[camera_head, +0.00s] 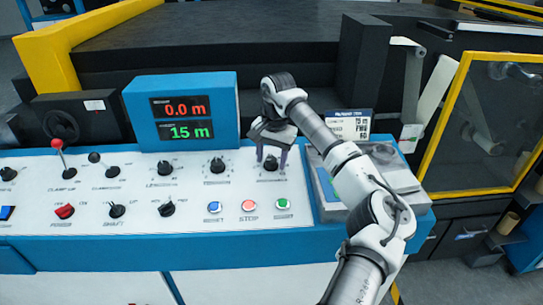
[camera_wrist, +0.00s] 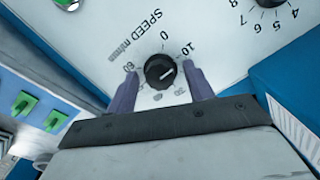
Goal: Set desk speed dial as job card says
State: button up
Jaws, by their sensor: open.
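The black speed dial (camera_wrist: 160,70) sits on the white panel in the wrist view. Its label reads SPEED m/min, with 0, 10 and what looks like 60 legible around it. A pale pointer mark shows on the knob, aimed to the lower right in that view. My gripper (camera_wrist: 162,88) is open, with one finger on each side of the dial; I cannot tell whether they touch it. In the head view my gripper (camera_head: 271,155) is over the same dial (camera_head: 270,164). The job card (camera_head: 348,125) stands behind my arm; its small lines seem to read 15 m, FWD and 60.
Another knob (camera_head: 217,166) is left of the dial. Blue, red and green buttons (camera_head: 249,206) lie in front. A grey tray (camera_head: 395,172) is at the right, partly behind my arm.

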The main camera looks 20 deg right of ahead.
jog(key=c, duration=0.8)
jog(key=shift+o, duration=0.2)
